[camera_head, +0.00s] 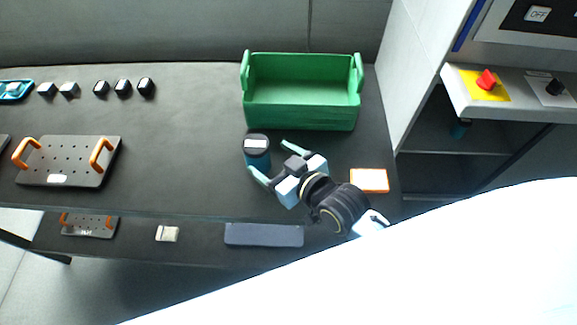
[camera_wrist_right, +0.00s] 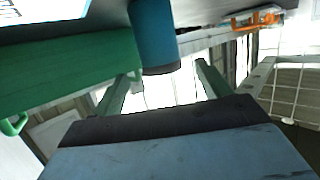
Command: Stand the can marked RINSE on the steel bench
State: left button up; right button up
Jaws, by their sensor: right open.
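A blue can (camera_head: 257,158) with a dark top and a pale label stands upright on the dark bench top (camera_head: 190,160), just in front of the green crate. The label's words are too small to read. My right gripper (camera_head: 268,157) is open, its two fingers pointing at the can from the right. In the right wrist view the blue can (camera_wrist_right: 155,35) shows just beyond and between the spread fingertips (camera_wrist_right: 168,75). I cannot tell whether a finger touches it. My left gripper is not in view.
The green crate (camera_head: 300,116) stands behind the can. An orange-edged white card (camera_head: 369,180) lies to the right. A plate with orange handles (camera_head: 68,172) and several small black blocks (camera_head: 101,88) lie left. A machine panel (camera_head: 510,92) stands at right. The bench's middle left is clear.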

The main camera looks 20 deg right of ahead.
jog(key=shift+v, duration=2.65)
jog(key=shift+c, duration=0.4)
